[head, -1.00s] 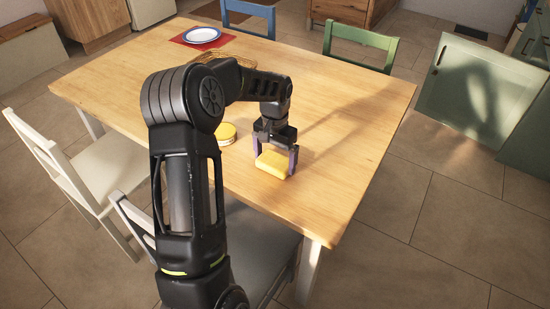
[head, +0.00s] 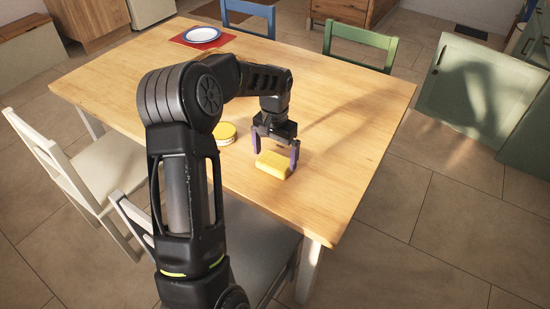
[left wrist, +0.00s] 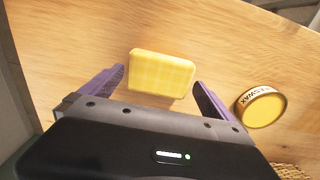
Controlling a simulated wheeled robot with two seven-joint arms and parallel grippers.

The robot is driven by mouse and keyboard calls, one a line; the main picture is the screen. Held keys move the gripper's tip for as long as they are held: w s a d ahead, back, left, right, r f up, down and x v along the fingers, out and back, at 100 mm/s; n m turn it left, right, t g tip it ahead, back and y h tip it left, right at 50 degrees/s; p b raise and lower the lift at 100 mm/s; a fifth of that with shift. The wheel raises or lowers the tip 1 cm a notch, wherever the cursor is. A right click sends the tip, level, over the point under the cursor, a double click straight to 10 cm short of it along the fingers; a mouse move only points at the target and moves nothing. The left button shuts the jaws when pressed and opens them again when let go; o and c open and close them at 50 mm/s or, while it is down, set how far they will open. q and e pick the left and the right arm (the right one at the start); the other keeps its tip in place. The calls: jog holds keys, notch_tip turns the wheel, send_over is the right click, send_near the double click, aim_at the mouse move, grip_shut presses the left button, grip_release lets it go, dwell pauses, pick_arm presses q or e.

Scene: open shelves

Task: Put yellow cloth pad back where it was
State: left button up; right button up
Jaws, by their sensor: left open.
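The yellow cloth pad (head: 273,165) lies on the wooden table near its front right part. It also shows in the left wrist view (left wrist: 161,74), lying flat on the wood, ahead of and between the fingers. My left gripper (head: 275,156) is open, its purple-lined fingers on either side of the pad and a little above it. In the left wrist view there are gaps between the pad and both fingers (left wrist: 160,85). My right gripper is not in view.
A round yellow-lidded beeswax tin (head: 226,132) stands left of the pad; it shows in the left wrist view (left wrist: 261,107). A plate (head: 202,34) sits on a red mat (head: 183,41) at the far left. Chairs surround the table (head: 340,120). The table's right side is clear.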

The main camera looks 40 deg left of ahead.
aim_at(275, 161)
pick_arm(q)
notch_tip(275, 161, up, 10)
dwell(0.3)
dwell(0.5)
